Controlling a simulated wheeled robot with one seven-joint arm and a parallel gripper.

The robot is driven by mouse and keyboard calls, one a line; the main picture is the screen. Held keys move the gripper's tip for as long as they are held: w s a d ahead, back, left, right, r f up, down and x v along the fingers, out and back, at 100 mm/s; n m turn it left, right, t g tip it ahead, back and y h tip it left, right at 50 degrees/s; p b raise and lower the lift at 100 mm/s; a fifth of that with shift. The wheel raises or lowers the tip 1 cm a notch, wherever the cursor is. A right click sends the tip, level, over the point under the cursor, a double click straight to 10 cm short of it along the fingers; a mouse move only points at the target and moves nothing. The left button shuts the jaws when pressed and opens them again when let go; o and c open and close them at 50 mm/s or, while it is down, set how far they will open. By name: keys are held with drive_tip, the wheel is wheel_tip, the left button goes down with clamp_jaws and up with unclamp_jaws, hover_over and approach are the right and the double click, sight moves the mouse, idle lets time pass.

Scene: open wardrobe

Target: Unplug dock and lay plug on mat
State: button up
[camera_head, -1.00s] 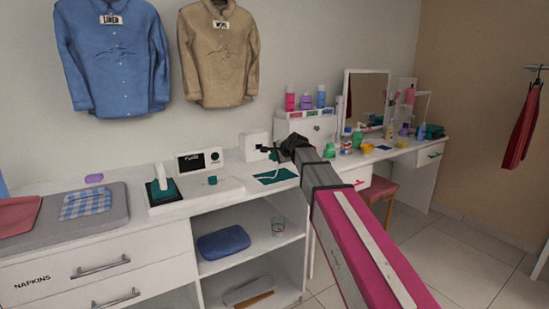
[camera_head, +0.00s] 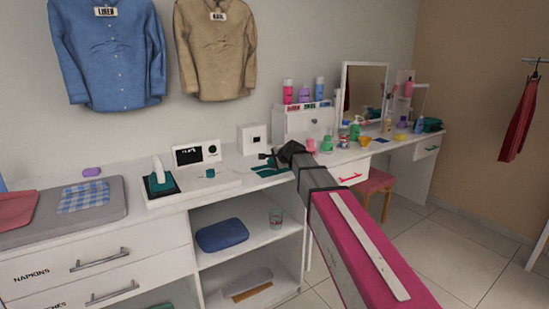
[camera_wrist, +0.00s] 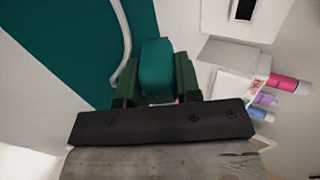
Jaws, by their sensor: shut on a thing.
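My gripper (camera_head: 268,157) is shut on a teal plug (camera_wrist: 157,68), which shows between its dark green fingers in the wrist view. The plug is over or beside the dark teal mat (camera_wrist: 60,40); I cannot tell whether it touches. In the head view the mat (camera_head: 262,172) lies on the white counter, partly hidden by my arm. A white cord (camera_wrist: 123,35) runs over the mat. The white socket box (camera_head: 251,140) stands behind the mat, apart from the plug; its dark opening shows in the wrist view (camera_wrist: 244,10). The white dock (camera_head: 195,186) is on the left.
An iron (camera_head: 159,180) stands on the dock's dark pad, beside a display panel (camera_head: 197,154). A grey pad (camera_head: 110,205) with folded cloths lies further left. Bottles and a mirror (camera_head: 364,92) stand on the right. Open shelves (camera_head: 284,244) are below the counter.

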drive_tip(key=shift+f, duration=0.2)
drive_tip(key=o, duration=1.2)
drive_tip(key=shift+s+f, duration=0.1)
drive_tip(key=shift+c, duration=0.4)
drive_tip(key=shift+o, duration=0.2)
drive_tip(key=shift+o, duration=0.6)
drive_tip(key=shift+s+d+r, duration=0.2)
drive_tip(key=shift+r, duration=0.35)
wheel_tip(320, 180, up, 6)
drive_tip(key=s+d, duration=0.1)
drive_tip(key=s, duration=0.1)
drive_tip(key=shift+s+d, duration=0.15)
drive_tip(key=shift+d, duration=0.1)
drive_tip(key=shift+r, duration=0.1)
